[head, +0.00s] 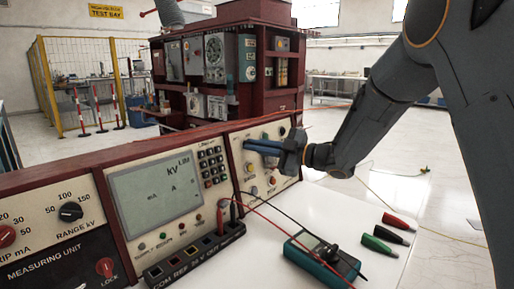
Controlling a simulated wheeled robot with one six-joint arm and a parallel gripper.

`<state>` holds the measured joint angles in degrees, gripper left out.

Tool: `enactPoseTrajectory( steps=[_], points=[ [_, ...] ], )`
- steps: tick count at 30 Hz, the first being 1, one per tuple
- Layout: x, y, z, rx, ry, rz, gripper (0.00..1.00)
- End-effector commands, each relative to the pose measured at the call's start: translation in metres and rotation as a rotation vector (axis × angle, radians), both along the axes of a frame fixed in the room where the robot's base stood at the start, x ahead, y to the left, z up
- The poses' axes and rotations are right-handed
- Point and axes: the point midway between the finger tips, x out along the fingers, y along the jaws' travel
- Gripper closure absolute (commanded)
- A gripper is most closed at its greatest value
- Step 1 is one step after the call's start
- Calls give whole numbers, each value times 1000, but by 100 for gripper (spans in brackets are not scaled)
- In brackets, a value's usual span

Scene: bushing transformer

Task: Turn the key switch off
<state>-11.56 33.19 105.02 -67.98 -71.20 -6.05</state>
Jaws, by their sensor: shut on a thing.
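My gripper (250,146) reaches in from the right, and its blue fingers are shut at the cream control panel (282,180) on the right of the console. The fingertips are at the upper left part of this panel, where they are shut on the key switch. The fingers hide the key switch, so its angle cannot be told. A yellow button (254,191) and other small controls show on the panel below the fingers.
A display (157,193) and a keypad are left of the panel. Red and black leads run across the white table to a teal multimeter (322,258). Red, black and green probes (398,221) lie to its right. A transformer cabinet and yellow fence (84,80) stand behind.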

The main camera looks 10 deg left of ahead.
Motion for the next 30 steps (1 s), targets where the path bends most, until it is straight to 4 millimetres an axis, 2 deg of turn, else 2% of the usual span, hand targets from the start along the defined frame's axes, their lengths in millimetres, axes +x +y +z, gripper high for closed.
enactPoseTrajectory(
  steps=[9,13,23,30],
  points=[
    [-2,3,2,1,-6,8,100],
    [-2,2,2,1,-4,6,76],
    [0,-4,1,0,-1,-2,76],
    [-8,-36,1,0,-1,-6,76]
  ],
)
